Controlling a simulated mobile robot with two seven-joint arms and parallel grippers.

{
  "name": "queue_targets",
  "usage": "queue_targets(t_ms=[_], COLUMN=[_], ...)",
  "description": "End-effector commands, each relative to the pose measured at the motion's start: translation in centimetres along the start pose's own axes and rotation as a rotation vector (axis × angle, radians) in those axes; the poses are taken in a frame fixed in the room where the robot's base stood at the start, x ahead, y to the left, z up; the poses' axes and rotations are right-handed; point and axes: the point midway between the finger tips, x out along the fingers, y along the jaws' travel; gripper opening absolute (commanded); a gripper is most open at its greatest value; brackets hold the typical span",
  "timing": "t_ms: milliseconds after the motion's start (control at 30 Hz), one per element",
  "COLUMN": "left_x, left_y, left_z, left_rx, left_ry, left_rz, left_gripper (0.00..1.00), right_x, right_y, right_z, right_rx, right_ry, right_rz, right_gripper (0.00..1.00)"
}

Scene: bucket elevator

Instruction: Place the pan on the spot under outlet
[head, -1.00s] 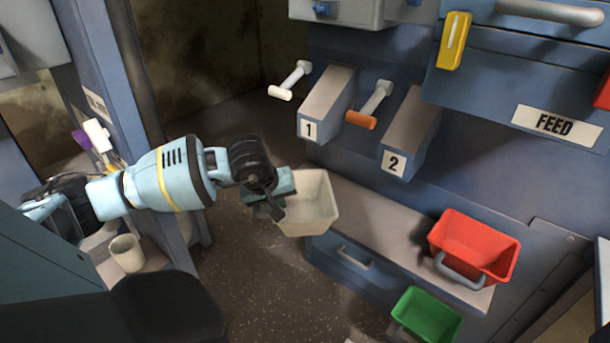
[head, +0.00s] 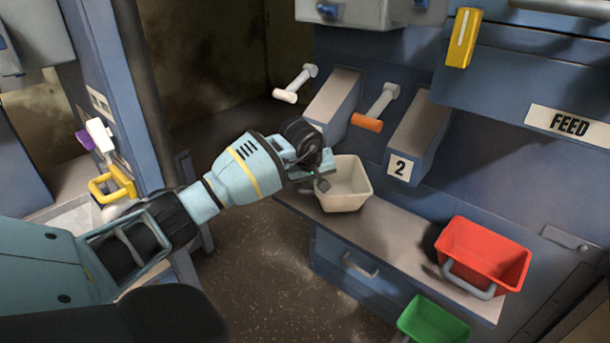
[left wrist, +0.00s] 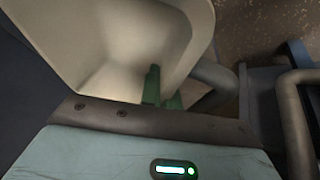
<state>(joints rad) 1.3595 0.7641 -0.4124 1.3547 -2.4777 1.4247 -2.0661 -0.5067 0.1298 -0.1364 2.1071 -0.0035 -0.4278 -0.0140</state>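The cream pan (head: 352,201) is at the left part of the grey ledge (head: 400,237), below and slightly right of outlet 1 (head: 332,101). Whether its base touches the ledge I cannot tell. My left gripper (head: 322,177) is shut on the pan's handle at its left side. The left wrist view shows the pan (left wrist: 120,45) close up, with the green fingers (left wrist: 162,92) at its grey handle (left wrist: 213,82). Outlet 2 (head: 418,130) is to the right. Outlet 1's number plate is hidden behind my gripper. My right gripper is not in view.
A red pan (head: 485,255) stands on the ledge's right end, and a green pan (head: 434,320) is lower in front. White (head: 296,84) and orange (head: 375,111) handles stick out beside the outlets. The ledge between cream and red pans is clear.

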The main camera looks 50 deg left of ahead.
Motion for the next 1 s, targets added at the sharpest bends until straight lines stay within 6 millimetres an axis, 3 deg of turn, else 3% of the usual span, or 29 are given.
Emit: queue_targets(t_ms=[367, 933, 1000], left_x=[3.1, 3.9, 3.8], left_y=[-0.9, -1.1, -1.1], left_z=[1.4, 1.6, 1.6], left_rx=[0.0, 0.0, 0.0], left_ry=[-0.003, 0.001, 0.0], left_rz=[0.0, 0.001, 0.0], left_gripper=[0.0, 0.0, 0.12], right_x=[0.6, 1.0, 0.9], right_y=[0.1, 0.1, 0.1], right_z=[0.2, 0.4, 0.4], right_rx=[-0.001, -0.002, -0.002], right_ry=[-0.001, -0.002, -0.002], right_rz=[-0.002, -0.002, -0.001], right_gripper=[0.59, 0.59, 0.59])
